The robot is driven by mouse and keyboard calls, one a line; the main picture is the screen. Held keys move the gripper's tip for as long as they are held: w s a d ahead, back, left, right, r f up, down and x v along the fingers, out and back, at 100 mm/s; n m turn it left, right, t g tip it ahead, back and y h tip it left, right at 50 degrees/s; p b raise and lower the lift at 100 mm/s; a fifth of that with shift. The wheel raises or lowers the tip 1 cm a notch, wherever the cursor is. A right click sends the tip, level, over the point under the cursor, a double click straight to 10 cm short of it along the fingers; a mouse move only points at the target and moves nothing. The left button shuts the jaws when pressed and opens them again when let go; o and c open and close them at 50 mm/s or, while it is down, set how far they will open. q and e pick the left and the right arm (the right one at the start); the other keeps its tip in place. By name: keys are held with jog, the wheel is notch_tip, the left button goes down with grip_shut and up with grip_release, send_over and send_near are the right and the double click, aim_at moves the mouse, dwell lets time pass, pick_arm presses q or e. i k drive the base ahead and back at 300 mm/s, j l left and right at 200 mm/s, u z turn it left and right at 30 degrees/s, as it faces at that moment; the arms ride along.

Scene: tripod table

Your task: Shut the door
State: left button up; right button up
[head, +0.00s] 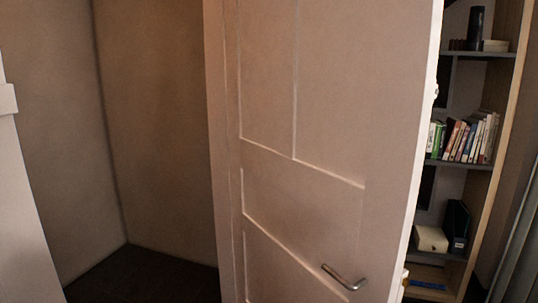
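A pale panelled door (325,130) stands in the middle of the head view, swung open. A metal lever handle (344,278) sits low on its face, near its right edge. The right edge of the door, with small latch fittings, is turned partly toward me. Neither of my grippers shows in this view, so I see nothing touching the door or its handle.
A bookshelf (468,165) with books, boxes and a dark cylinder stands behind the door at the right. A white frame or panel (22,210) edges the left. Between it and the door lie dark floor (150,278) and a bare wall corner.

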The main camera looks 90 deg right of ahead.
aim_at(331, 103)
jog(key=k+l+z, duration=0.15)
jog(key=z, duration=0.2)
jog(key=k+l+z, duration=0.1)
jog(key=l+z, duration=0.45)
jog(key=z, duration=0.2)
jog(key=k, duration=0.05)
